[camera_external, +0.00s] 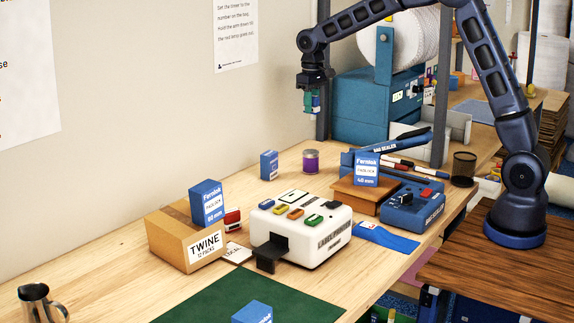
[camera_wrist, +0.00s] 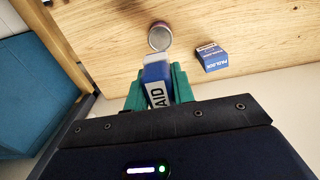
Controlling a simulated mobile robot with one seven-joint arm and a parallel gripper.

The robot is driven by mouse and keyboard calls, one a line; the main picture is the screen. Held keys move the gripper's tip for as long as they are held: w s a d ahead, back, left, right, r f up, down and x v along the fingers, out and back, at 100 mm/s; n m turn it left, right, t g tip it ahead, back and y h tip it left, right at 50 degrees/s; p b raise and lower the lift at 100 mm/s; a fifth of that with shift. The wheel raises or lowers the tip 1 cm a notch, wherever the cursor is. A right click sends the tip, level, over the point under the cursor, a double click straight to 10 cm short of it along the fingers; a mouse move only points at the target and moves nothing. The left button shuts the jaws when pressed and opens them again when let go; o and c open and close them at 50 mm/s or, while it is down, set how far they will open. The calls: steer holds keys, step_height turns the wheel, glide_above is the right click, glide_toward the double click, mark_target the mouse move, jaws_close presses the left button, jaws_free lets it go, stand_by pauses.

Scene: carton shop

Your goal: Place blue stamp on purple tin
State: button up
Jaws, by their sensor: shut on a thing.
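My gripper (camera_external: 313,103) hangs above the back of the workbench, up and slightly right of the purple tin. In the wrist view, my gripper (camera_wrist: 152,88) has its green fingers shut on the blue stamp (camera_wrist: 156,74), which has a pale end and a white label reading "AID". The stamp is held in the air, apart from the bench. The purple tin (camera_external: 311,162) stands upright on the bench near the wall, with a light lid. The tin also shows in the wrist view (camera_wrist: 160,37), just beyond the stamp's pale end.
A blue padlock box (camera_external: 269,165) stands left of the tin. A white label printer (camera_external: 301,232) with several coloured stamps on top is in front. The blue bag sealer (camera_external: 411,205) and a grey post (camera_external: 323,70) are to the right. Bare wood surrounds the tin.

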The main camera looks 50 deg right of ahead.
mark_target(311, 151)
step_height(311, 151, down, 13)
stand_by(0.6)
steer(key=shift+f, duration=0.1)
steer(key=o, duration=1)
